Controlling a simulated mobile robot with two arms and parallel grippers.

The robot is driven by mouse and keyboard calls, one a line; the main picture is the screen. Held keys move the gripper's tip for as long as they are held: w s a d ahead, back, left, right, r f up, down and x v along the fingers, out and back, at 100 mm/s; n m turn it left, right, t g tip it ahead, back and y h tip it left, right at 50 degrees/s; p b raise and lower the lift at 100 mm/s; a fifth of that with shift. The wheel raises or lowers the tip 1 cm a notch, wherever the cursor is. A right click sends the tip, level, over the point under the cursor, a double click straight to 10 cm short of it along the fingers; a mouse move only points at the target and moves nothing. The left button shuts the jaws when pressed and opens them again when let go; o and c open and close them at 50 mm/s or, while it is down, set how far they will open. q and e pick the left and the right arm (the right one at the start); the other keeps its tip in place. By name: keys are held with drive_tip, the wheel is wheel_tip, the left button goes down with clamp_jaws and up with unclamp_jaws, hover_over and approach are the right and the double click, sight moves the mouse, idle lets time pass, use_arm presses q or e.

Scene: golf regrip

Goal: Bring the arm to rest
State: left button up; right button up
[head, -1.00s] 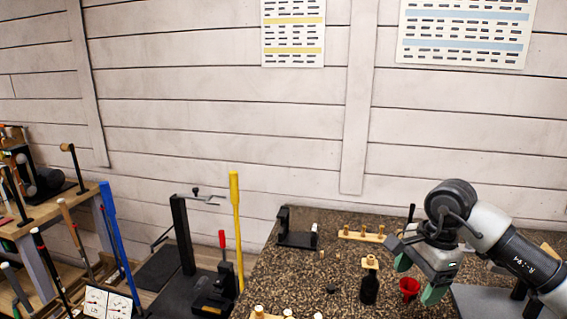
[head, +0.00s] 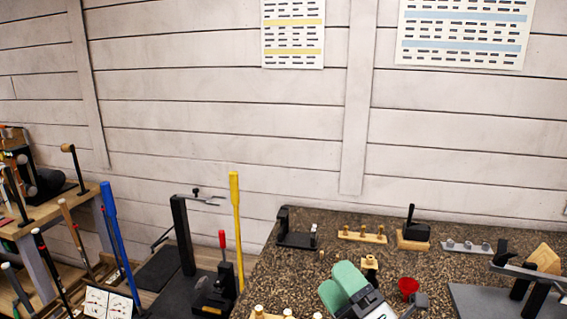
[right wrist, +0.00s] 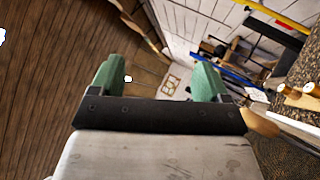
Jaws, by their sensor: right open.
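My right gripper (head: 347,284) is low in the head view, with its green fingers pointing up and to the left over the front part of the speckled bench (head: 291,270). In the right wrist view the two green fingers (right wrist: 157,78) stand wide apart with nothing between them. The floor and part of the room show beyond them. Most of the right arm lies below the head view's lower edge. My left gripper is not in view.
Near my right gripper are a red cup (head: 408,285) and a wooden piece (head: 370,262). Wooden holders (head: 362,236) and a black stand (head: 296,236) line the bench's back. A yellow-handled shaft (head: 236,225) stands left of the bench. Wooden floor (right wrist: 45,90) shows in the wrist view.

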drive_tip(key=s+d+f+m+g+h, duration=0.25)
drive_tip(key=d+f+m+h, duration=0.25)
drive_tip(key=f+m+h, duration=0.3)
drive_tip(key=s+d+f+m+g+h, duration=0.25)
drive_tip(key=d+f+m+h, duration=0.3)
drive_tip(key=f+m, duration=0.4)
drive_tip(key=s+d+f+m+g, duration=0.1)
drive_tip(key=s+f+m+g, duration=0.35)
drive_tip(key=s, duration=0.45)
drive_tip(key=s+f+m+g, duration=0.3)
drive_tip(key=s+f+g, duration=0.25)
drive_tip(key=s, duration=0.35)
wheel_tip(320, 180, down, 31)
drive_tip(key=s+g+b, duration=0.2)
drive_tip(key=b, duration=0.3)
drive_tip(key=s+d+f+b, duration=0.3)
drive_tip(key=s+f, duration=1.2)
drive_tip(key=f, duration=0.4)
drive_tip(key=shift+s+f+n+g+b, duration=0.15)
drive_tip(key=shift+s+n+g+b, duration=0.15)
drive_tip(key=shift+s+g+b, duration=0.1)
